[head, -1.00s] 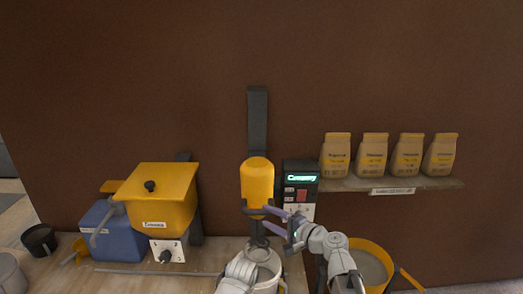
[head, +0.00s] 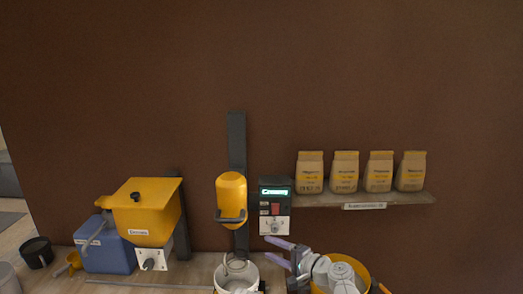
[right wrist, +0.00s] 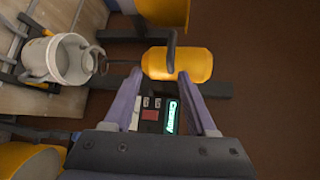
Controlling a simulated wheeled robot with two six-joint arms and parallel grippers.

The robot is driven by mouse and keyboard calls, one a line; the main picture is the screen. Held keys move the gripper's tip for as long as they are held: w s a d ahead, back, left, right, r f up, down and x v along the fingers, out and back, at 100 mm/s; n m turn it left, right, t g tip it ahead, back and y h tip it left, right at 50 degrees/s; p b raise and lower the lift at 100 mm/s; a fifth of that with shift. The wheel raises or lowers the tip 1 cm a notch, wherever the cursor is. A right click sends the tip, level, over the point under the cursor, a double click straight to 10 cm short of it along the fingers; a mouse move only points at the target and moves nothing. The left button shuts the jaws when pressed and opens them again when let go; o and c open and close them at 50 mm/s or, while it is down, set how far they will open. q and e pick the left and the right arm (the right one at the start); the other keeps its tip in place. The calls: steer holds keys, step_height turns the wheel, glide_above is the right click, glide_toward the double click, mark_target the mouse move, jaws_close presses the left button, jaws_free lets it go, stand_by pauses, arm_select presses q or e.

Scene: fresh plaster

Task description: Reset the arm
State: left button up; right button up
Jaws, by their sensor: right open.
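My right gripper (head: 268,249) is open and empty, with two purple fingers apart. In the head view it is below and right of the yellow mixer (head: 231,195), in front of the control box (head: 275,206). In the right wrist view the fingertips (right wrist: 160,76) frame the mixer (right wrist: 190,64), with nothing held between them. The control box (right wrist: 152,115), with a lit green display, shows between the fingers there. My left gripper is not in view.
A white bucket (head: 238,275) stands below the mixer. A yellow bucket (head: 355,268) is partly behind my right arm. A yellow hopper (head: 147,210) and blue container (head: 108,250) stand left. Several paper bags (head: 344,172) stand on the wall shelf (head: 300,199).

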steer(key=s+f+n+g+h, duration=0.4)
steer(key=s+f+n+g, duration=0.15)
steer(key=f, duration=0.55)
steer(key=s+d+f+n+g+h, duration=0.2)
steer(key=s+d+f+h, duration=0.25)
steer(key=d, duration=0.25)
steer(key=s+d+f+n+g+h, duration=0.2)
steer(key=s+d+f+g+h, duration=0.15)
steer(key=s+d, duration=0.25)
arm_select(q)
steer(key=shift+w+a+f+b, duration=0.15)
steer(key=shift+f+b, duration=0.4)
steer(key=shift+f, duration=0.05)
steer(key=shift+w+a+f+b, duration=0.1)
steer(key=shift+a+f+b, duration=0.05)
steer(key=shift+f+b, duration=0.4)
arm_select(e)
steer(key=s+a+f+n+h, duration=0.1)
steer(key=s+a+n, duration=0.3)
steer(key=a, duration=0.7)
steer(key=shift+s+f, duration=0.25)
steer(key=shift+s, duration=0.65)
